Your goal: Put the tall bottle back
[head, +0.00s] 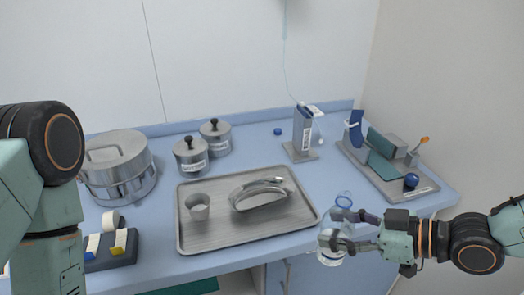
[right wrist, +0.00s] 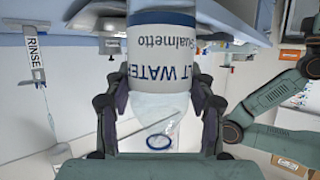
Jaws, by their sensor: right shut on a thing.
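The tall bottle (head: 331,256) is held near the front edge of the blue counter in the head view. It has a white label, a clear tapering neck and a blue ring at its mouth. My right gripper (head: 343,230) is shut around it. In the right wrist view the bottle (right wrist: 160,55) sits between both fingers, its label with blue lettering partly reading "LT WATER". Its clear neck and blue ring (right wrist: 158,141) point towards the bottom of that view. My left arm shows at the left of the head view, but its gripper is not visible.
A metal tray (head: 215,241) holds a cup and a curved dish. Behind are two lidded canisters (head: 190,157) and a large pot (head: 118,165). A labelled stand (head: 303,130) and a grey tray (head: 405,193) with items stand at right. A dark block (head: 110,258) lies front left.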

